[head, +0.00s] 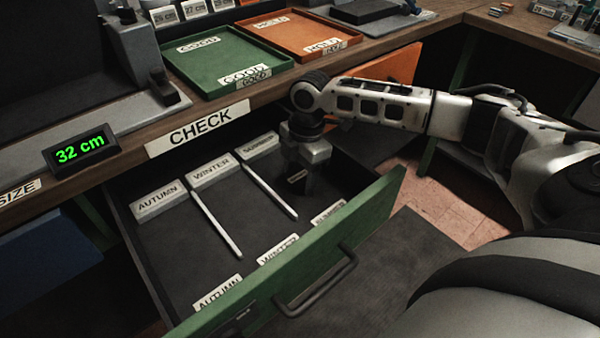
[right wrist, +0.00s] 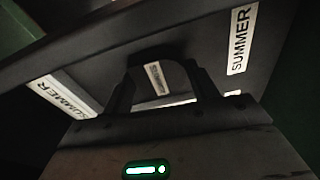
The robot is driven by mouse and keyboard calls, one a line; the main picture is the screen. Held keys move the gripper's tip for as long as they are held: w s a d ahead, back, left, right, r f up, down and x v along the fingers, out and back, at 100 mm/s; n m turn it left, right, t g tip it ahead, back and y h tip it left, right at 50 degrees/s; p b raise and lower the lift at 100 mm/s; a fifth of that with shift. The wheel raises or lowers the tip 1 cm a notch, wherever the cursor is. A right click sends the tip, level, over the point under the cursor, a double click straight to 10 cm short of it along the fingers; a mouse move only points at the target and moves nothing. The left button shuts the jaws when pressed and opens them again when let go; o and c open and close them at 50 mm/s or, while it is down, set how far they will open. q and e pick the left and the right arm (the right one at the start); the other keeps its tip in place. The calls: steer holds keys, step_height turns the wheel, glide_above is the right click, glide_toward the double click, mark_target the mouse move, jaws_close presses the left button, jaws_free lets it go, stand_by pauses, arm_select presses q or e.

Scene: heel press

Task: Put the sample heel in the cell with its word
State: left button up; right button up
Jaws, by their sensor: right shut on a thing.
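The sample heel (head: 297,177) is a small dark block with a pale label. In the head view only part of it shows under my right gripper (head: 304,172), low inside the SUMMER cell of the open drawer. In the right wrist view the heel (right wrist: 156,76) sits between the two fingers of the gripper (right wrist: 162,84), which is shut on it. Its label is too small to read. I cannot tell whether it touches the cell floor. The open green-fronted drawer (head: 377,213) has cells marked AUTUMN, WINTER and SUMMER. My left gripper is not in view.
Two pale dividers (head: 216,224) separate the cells; the AUTUMN and WINTER cells look empty. A CHECK label (head: 197,128) marks the counter edge above. A green GOOD tray (head: 215,62) and an orange HOLD tray (head: 298,36) stand on the counter. A display (head: 81,150) reads 32 cm.

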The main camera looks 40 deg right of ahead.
mark_target(305, 174)
steer(key=o, duration=1)
steer(key=r, duration=0.4)
steer(key=d+r+p, duration=0.1)
steer(key=r, duration=0.7)
steer(key=shift+d+p, duration=0.2)
steer(key=shift+p, duration=0.1)
steer(key=shift+r, duration=0.1)
